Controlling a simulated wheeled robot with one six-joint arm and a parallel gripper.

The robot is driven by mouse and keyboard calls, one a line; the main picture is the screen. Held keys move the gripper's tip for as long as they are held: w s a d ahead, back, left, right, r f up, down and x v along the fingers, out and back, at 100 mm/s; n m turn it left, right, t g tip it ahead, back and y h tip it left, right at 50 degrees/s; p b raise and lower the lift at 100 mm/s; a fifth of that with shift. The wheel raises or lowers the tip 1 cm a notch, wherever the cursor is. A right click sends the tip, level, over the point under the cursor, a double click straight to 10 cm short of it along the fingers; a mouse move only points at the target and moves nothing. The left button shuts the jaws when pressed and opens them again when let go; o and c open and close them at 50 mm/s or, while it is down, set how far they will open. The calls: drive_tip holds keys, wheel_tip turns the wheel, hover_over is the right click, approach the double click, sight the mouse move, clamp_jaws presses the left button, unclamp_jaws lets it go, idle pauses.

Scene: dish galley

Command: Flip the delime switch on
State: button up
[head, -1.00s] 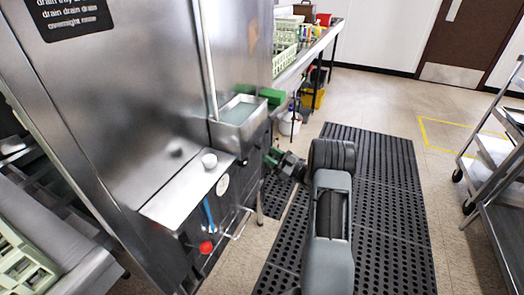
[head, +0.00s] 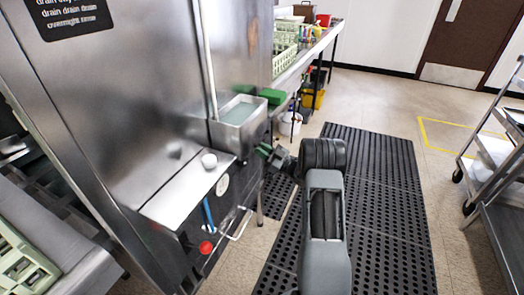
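The stainless dish machine (head: 130,90) fills the left of the head view. Its lower front has a dark panel with a round white gauge (head: 222,185), a blue handle (head: 208,214) and a red knob (head: 206,247). I cannot make out the delime switch; it may be on a face turned away or behind my arm. My gripper (head: 266,154) is at the machine's right side, just below the small water-filled tray. Its green-tipped end points at the machine. The fingers are too small and partly hidden, so I cannot tell whether they are open or touching anything.
A steel tray of water (head: 240,109) juts out above my gripper, with a green block (head: 272,96) beside it. A white knob (head: 209,160) sits on the steel ledge. Black rubber mats (head: 385,190) cover the floor. A metal cart (head: 490,150) stands at right.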

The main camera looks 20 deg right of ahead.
clamp_jaws()
drive_tip(key=r+g+h+p, duration=0.1)
drive_tip(key=g+p, duration=0.1)
drive_tip(key=p, duration=0.1)
drive_tip(key=shift+s+d+r+h, duration=0.1)
drive_tip(key=shift+r+h, duration=0.3)
wheel_tip(320, 180, up, 2)
drive_tip(key=g+h+p, duration=0.3)
drive_tip(key=p, duration=0.6)
drive_tip(key=shift+g+h+p, duration=0.3)
drive_tip(key=shift+g, duration=0.1)
drive_tip(key=shift+g+h+p, duration=0.4)
drive_tip(key=shift+g+p, duration=0.1)
drive_tip(key=shift+p, duration=0.65)
drive_tip(key=shift+f+p, duration=0.1)
drive_tip(key=shift+p, duration=0.3)
